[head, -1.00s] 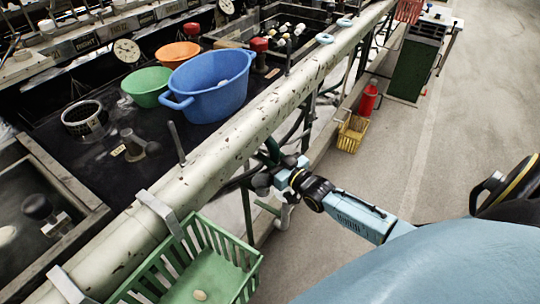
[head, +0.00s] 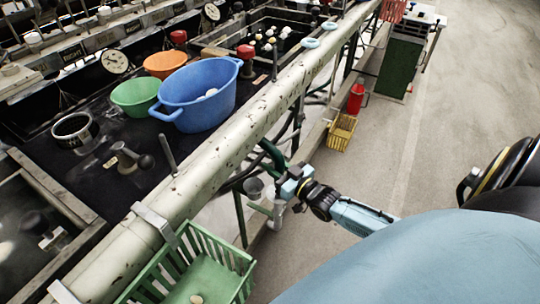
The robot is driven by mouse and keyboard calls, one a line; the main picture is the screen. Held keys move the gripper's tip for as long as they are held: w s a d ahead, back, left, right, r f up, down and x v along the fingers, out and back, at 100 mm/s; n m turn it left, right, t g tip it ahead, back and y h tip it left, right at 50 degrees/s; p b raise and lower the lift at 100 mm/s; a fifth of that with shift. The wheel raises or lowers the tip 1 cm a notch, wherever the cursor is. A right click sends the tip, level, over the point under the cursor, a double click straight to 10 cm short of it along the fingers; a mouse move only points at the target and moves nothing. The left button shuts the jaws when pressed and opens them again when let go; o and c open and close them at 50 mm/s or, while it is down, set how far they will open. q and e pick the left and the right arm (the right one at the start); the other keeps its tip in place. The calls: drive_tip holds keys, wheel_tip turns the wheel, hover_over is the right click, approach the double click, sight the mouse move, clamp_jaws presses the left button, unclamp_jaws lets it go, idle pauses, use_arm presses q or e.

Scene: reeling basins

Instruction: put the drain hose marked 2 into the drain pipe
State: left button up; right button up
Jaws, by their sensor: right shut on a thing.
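My right gripper (head: 283,181) is below the front edge of the basin bench, at the end of my blue arm. It is shut on a dark green hose (head: 271,154) that comes down from under the long pale pipe-like rail; I cannot read a number on it. A grey drain pipe (head: 272,213) with a cup-like open top (head: 254,187) stands just left of and below the gripper. The hose's lower end is hidden by the gripper, and I cannot tell whether it touches the drain pipe. My left gripper is out of view.
The pale, chipped rail (head: 205,165) runs along the bench front. A green basket (head: 223,244) hangs from it. A blue basin (head: 205,95) sits on the bench. A yellow basket (head: 342,133) and a red flask (head: 356,97) stand on the floor. The floor at right is open.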

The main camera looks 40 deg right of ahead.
drive_tip(key=s, duration=0.1)
drive_tip(key=s+d+p, duration=0.1)
drive_tip(key=s, duration=0.1)
drive_tip(key=s+d, duration=0.1)
drive_tip(key=shift+s+p, duration=0.4)
idle(0.4)
